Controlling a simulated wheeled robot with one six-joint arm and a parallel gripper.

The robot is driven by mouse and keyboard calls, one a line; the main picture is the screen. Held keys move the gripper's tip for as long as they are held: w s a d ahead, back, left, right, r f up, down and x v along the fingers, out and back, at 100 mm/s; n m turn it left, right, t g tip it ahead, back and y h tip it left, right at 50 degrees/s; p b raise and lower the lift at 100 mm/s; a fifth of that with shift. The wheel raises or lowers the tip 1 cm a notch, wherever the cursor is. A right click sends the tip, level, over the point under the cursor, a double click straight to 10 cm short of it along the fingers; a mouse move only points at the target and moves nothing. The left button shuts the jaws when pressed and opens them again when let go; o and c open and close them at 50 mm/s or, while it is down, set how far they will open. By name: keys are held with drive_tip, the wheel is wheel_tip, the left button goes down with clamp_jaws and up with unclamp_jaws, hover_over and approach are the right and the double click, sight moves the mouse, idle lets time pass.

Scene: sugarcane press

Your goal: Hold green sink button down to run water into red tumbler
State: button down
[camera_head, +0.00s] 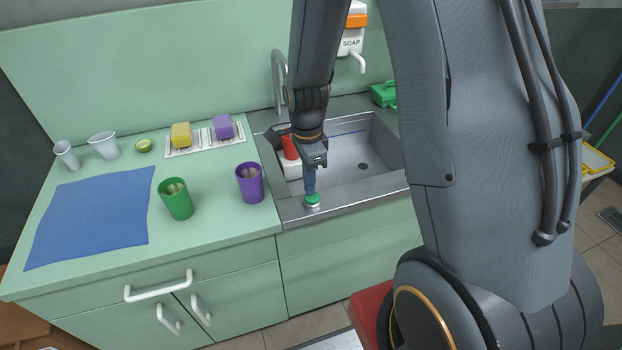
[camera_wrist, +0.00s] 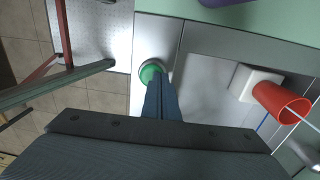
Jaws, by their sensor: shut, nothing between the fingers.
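The green button (camera_head: 313,201) sits on a round base on the sink's front rim. My gripper (camera_head: 311,192) is shut and points down, its fingertips at the button and seemingly touching it. In the wrist view the shut fingers (camera_wrist: 155,84) cover part of the green button (camera_wrist: 150,70). The red tumbler (camera_head: 290,147) stands in the sink's left part on a white block (camera_head: 291,168), partly hidden by my arm. In the wrist view a thin pale line crosses the mouth of the red tumbler (camera_wrist: 281,103); I cannot tell for certain whether it is water.
The grey tap (camera_head: 278,80) rises behind the sink (camera_head: 345,158). A purple tumbler (camera_head: 250,184) and a green tumbler (camera_head: 176,200) stand on the counter left of the sink. A blue cloth (camera_head: 92,217) lies farther left. A soap dispenser (camera_head: 351,42) hangs at the back.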

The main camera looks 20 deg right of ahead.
drive_tip(key=shift+s+f, duration=0.4)
drive_tip(key=r+p, duration=0.2)
drive_tip(key=r, duration=0.1)
drive_tip(key=r+p, duration=0.2)
drive_tip(key=shift+w, duration=0.35)
wheel_tip(320, 180, up, 10)
drive_tip(key=w+b, duration=0.1)
drive_tip(key=b, duration=0.1)
drive_tip(key=shift+b, duration=0.3)
drive_tip(key=shift+f, duration=0.1)
drive_tip(key=s+n+t, duration=0.2)
drive_tip(key=s+n, duration=0.9)
drive_tip(key=n, duration=0.7)
drive_tip(key=shift+s+d+f, duration=0.2)
drive_tip(key=shift+s+d, duration=0.1)
drive_tip(key=shift+s, duration=0.1)
